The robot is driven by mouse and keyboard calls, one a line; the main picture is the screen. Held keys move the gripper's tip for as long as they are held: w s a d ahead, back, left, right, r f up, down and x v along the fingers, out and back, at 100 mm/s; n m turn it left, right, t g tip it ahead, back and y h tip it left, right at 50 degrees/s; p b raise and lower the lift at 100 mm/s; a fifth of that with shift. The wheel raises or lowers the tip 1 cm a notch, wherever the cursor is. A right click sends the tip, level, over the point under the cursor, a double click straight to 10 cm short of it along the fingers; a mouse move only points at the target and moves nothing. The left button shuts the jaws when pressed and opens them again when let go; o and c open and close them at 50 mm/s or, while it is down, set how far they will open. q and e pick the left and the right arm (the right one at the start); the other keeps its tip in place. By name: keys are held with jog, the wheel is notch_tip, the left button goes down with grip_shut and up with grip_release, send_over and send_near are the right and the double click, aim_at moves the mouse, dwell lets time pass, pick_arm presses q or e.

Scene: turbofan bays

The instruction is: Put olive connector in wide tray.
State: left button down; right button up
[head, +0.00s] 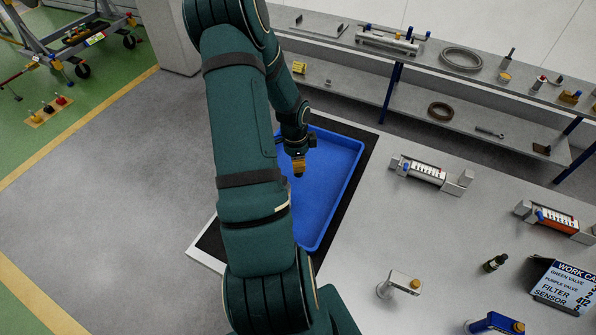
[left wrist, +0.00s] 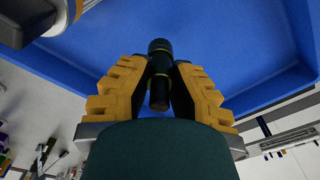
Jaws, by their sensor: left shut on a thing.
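The wide tray (head: 338,180) is a shallow blue tray on a dark mat at the table's left end. My left gripper (head: 299,170) is over the tray's inside, with its yellow fingers pointing down. In the left wrist view, its ridged yellow fingers (left wrist: 161,85) are shut on a dark cylindrical piece with thin tan rings, which I take to be the olive connector (left wrist: 159,62). The blue tray (left wrist: 235,35) fills the background behind it. In the head view the held piece is hidden by the gripper and arm. My right gripper is not in view.
A small dark olive fitting (head: 495,263) stands on the table near the work card (head: 566,287). Two clamped fixtures (head: 425,172) (head: 553,220) and a grey post (head: 398,284) stand right of the tray. A grey shelf (head: 440,115) with parts runs behind.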

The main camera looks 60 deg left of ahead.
pick_arm(q)
jog(key=shift+f, duration=1.95)
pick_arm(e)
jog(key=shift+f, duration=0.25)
pick_arm(q)
jog(key=shift+b, duration=0.3)
jog(key=c, duration=1)
grip_release()
jog(key=shift+f, duration=0.1)
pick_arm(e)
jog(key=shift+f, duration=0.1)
pick_arm(q)
jog(key=shift+r, duration=0.5)
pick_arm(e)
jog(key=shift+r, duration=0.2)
pick_arm(q)
jog(key=r, duration=0.3)
jog(key=r+p, duration=0.1)
jog(key=r, duration=0.7)
jog(key=shift+s+r+p, duration=0.15)
jog(key=shift+s+p, duration=0.15)
jog(key=shift+s, duration=0.05)
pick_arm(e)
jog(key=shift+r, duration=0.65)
pick_arm(q)
jog(key=shift+a, duration=0.1)
